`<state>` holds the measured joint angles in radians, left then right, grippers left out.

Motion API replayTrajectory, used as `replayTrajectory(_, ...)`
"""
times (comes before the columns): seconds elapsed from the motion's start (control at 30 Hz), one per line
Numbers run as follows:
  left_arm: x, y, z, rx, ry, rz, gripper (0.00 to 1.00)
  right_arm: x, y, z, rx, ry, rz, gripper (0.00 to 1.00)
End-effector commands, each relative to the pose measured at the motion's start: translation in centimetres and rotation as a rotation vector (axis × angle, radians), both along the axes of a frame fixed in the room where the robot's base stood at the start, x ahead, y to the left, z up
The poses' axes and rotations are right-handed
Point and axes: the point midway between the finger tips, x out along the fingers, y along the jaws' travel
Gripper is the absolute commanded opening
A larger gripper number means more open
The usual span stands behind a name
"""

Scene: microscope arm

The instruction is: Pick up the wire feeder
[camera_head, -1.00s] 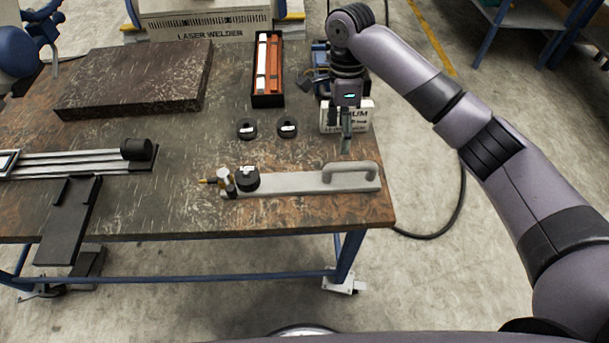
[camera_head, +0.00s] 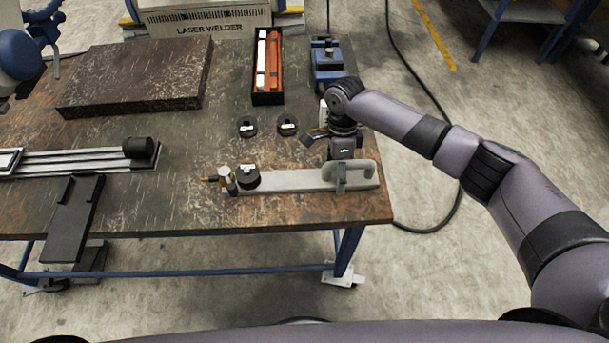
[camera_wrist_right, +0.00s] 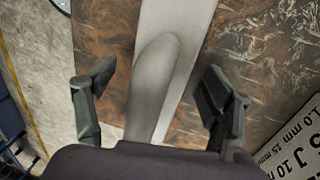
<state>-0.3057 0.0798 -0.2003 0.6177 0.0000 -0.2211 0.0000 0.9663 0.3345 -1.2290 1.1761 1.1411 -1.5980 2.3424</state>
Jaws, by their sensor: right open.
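The wire feeder (camera_head: 290,181) is a long light grey bar lying near the table's front edge. It has a raised handle (camera_head: 364,172) at its right end, and a black spool (camera_head: 247,177) and brass tip (camera_head: 212,179) at its left end. My right gripper (camera_head: 341,186) is over the handle end. In the right wrist view, its open fingers (camera_wrist_right: 157,80) stand on either side of the grey handle (camera_wrist_right: 153,88), with gaps on both sides. Contact with the handle does not show. My left gripper is not in view.
Two black spools (camera_head: 287,124) lie behind the feeder. A dark slab (camera_head: 138,75), a black open box with orange and white contents (camera_head: 268,68) and a blue device (camera_head: 326,62) stand farther back. A railed fixture (camera_head: 80,162) is at left. Bare table lies left of the feeder.

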Motion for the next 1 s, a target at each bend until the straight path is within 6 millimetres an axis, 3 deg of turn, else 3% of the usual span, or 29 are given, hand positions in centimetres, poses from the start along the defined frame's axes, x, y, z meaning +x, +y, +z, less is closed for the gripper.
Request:
replayTrajectory(0.2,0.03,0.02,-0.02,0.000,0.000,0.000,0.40,0.01,0.03,-0.07,0.000,-0.001,0.000,0.75)
replayTrajectory(1.0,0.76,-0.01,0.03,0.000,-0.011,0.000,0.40,0.04,0.02,-0.02,0.000,-0.001,0.000,0.22)
